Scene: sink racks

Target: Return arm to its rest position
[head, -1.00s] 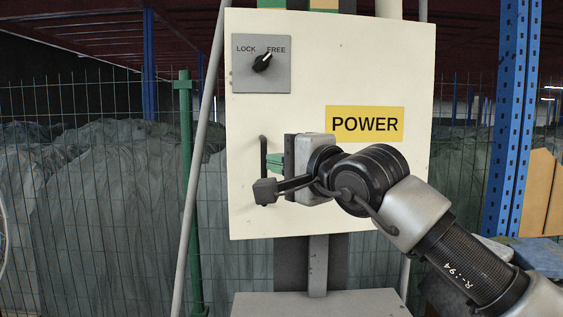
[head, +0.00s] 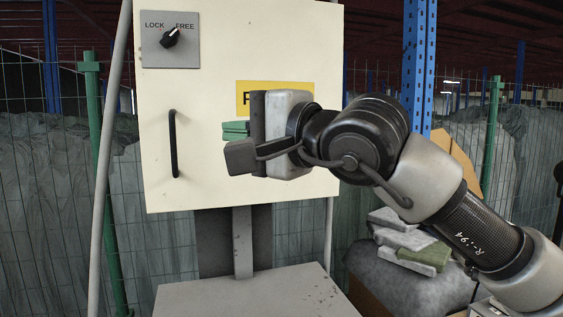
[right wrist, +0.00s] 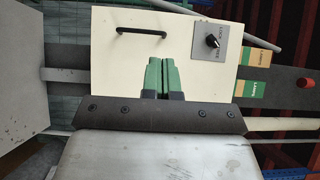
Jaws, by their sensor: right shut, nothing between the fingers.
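My right gripper (head: 236,131) is in front of the cream cabinet door (head: 210,190), to the right of the door's black handle (head: 173,143) and apart from it. Its green fingers are shut with nothing between them. In the right wrist view the shut green fingers (right wrist: 162,77) point at the cabinet, and the handle (right wrist: 145,32) shows beyond them. My right arm comes in from the lower right and covers part of the yellow POWER label (head: 244,96). The door looks closed. My left gripper is not in view.
A grey panel with a LOCK/FREE knob (head: 169,38) is at the door's upper left; the knob points toward FREE. A grey box top (head: 245,295) stands below the cabinet. A blue post (head: 418,60) and stacked slabs (head: 400,240) are to the right. A green fence post (head: 92,110) is at left.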

